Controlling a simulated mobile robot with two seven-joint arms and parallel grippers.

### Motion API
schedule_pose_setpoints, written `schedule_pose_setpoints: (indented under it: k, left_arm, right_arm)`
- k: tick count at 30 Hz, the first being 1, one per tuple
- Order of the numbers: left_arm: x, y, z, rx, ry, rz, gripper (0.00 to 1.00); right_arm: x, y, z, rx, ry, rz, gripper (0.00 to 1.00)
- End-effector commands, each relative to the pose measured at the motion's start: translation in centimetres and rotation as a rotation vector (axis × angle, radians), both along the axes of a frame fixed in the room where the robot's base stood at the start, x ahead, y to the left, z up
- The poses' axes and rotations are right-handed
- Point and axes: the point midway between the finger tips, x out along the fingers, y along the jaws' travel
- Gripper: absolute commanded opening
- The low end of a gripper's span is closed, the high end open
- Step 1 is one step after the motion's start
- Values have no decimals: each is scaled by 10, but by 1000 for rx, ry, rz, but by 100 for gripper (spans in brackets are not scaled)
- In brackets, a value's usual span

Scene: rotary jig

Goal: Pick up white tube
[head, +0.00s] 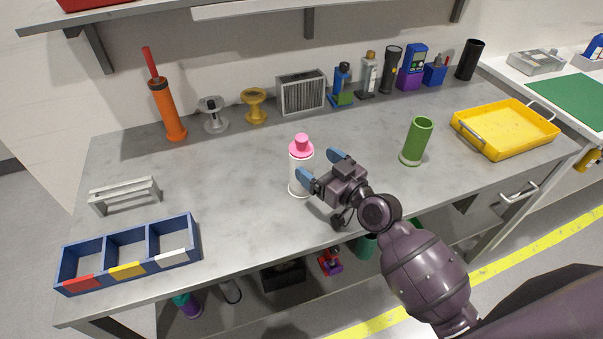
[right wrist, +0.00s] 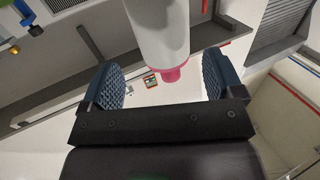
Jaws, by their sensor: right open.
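The white tube (head: 300,178) with a pink cap stands upright on the grey bench near the middle. My right gripper (head: 321,168) is open at the tube's right side, its blue finger pads spread and the near one in front of the tube's edge in the head view. In the right wrist view the white tube (right wrist: 160,30) and its pink cap show in the gap between the two pads of my right gripper (right wrist: 160,82). I see space on both sides of the tube, so nothing is gripped. My left gripper is not in view.
A green cylinder (head: 417,140) stands right of my gripper, with a yellow tray (head: 485,148) beyond it. A blue divided bin (head: 105,243) and a grey rack (head: 122,190) are at left. An orange tool (head: 166,110) and several items line the back.

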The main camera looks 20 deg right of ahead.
Motion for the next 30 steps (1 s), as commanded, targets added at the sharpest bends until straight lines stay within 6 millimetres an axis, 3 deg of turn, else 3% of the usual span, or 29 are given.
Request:
schedule_pose_setpoints:
  k: [14,23,30]
  left_arm:
    - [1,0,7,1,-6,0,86]
    - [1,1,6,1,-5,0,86]
    - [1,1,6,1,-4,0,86]
  right_arm:
    - [43,25,0,1,0,0,86]
    - [47,26,0,-1,1,0,86]
    - [47,26,0,-1,1,0,53]
